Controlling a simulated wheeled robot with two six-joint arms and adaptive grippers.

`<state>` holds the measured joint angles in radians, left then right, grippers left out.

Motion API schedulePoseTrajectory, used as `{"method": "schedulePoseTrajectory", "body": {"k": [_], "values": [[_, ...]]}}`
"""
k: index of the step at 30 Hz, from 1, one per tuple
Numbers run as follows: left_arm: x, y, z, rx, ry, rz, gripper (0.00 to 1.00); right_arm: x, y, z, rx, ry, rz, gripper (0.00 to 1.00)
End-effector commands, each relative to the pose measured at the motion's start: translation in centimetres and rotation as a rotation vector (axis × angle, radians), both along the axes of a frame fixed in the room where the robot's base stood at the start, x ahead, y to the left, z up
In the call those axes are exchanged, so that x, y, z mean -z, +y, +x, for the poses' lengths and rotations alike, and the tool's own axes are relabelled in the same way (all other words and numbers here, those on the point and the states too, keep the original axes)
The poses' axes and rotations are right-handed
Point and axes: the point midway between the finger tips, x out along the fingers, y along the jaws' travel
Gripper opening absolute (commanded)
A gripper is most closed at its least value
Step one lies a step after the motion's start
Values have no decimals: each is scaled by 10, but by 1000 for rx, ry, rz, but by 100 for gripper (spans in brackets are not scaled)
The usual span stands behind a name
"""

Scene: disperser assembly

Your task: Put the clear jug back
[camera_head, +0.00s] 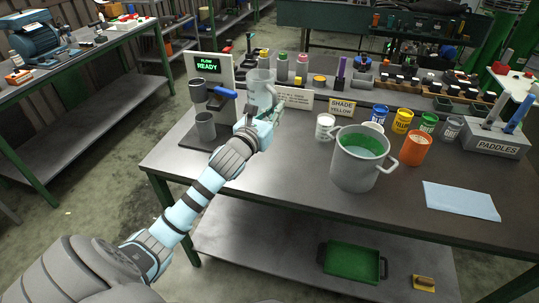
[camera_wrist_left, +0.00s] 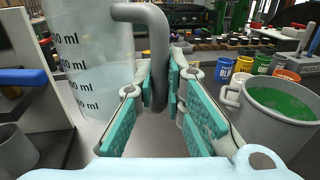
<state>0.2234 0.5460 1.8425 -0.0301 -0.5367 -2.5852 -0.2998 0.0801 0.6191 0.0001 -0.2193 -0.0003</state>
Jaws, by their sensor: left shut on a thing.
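The clear jug (camera_head: 262,86) stands upright in the head view, at the back left of the workbench, just right of the dispenser. In the left wrist view the jug (camera_wrist_left: 92,55) shows ml marks and a grey bent handle (camera_wrist_left: 156,45). My left gripper (camera_head: 268,115) is at the jug's right front side. In the wrist view its teal-padded fingers (camera_wrist_left: 163,88) are shut on the handle. I cannot tell whether the jug's base touches the bench. My right gripper is not in view.
The dispenser (camera_head: 210,72) with a "FLOW READY" screen has a grey cup (camera_head: 205,126) on its base. A "SHADE YELLOW" sign (camera_head: 341,107) and several paint tins stand behind a pot of green liquid (camera_head: 352,172). A blue cloth (camera_head: 460,200) lies at right.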

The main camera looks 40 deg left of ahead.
Motion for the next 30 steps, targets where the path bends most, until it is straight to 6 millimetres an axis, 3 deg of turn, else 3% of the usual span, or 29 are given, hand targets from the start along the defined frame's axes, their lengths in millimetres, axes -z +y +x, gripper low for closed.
{"method": "schedulePoseTrajectory", "body": {"k": [3,9,16,21,30], "values": [[51,6,-5,-10,7,1,0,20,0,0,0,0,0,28],[120,8,-7,-14,3,2,0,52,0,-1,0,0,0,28],[149,7,-6,-10,0,2,0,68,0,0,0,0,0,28],[181,6,-6,-10,1,2,0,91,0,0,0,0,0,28],[179,6,-6,-9,0,2,0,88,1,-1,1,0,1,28]]}}
